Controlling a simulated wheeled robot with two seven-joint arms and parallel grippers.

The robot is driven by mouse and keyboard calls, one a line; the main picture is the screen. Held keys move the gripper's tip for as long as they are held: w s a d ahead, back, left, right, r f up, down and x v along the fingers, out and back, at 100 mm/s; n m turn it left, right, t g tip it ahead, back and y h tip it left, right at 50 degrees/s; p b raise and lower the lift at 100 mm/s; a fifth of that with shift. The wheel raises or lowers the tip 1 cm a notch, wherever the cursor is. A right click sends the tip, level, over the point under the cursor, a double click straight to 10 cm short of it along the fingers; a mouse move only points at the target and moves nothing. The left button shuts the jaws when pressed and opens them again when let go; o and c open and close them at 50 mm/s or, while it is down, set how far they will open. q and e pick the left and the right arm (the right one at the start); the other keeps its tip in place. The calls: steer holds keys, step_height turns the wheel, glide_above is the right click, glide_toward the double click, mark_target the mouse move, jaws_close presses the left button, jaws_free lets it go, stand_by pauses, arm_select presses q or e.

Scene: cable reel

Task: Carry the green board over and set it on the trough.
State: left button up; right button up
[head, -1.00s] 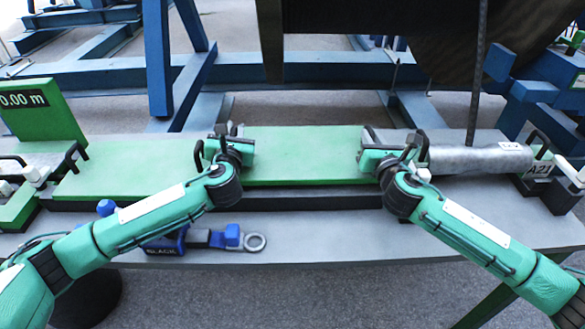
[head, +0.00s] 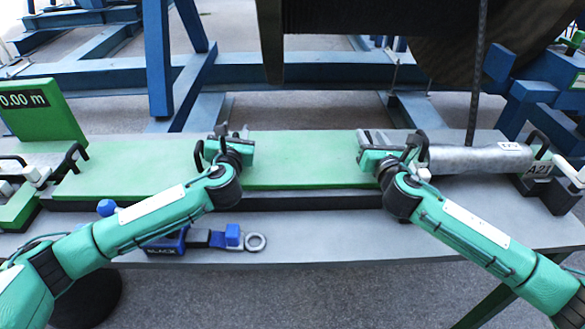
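A flat green board (head: 305,158) lies level along the dark trough (head: 300,198) on the grey bench. Green surface also runs on to the left of my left gripper; that gripper hides whether it is one piece. My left gripper (head: 234,138) is at the board's surface, left of the picture's middle, its fingers apart. My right gripper (head: 378,142) is at the board's right end, its fingers also apart. The board's front edge sits just above the dark trough edge with no clear gap. The contact under the board is hidden.
A grey metal cylinder (head: 480,160) lies right of my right gripper. A green display (head: 38,112) stands at the left. A blue frame (head: 300,72) and dark reel stand behind.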

arm_select(q)
steer(key=s, duration=0.7)
steer(key=s+d, duration=0.1)
steer(key=s, duration=0.3)
steer(key=shift+s+d, duration=0.1)
steer(key=shift+s, duration=0.25)
arm_select(e)
step_height(320, 180, up, 10)
stand_by(0.5)
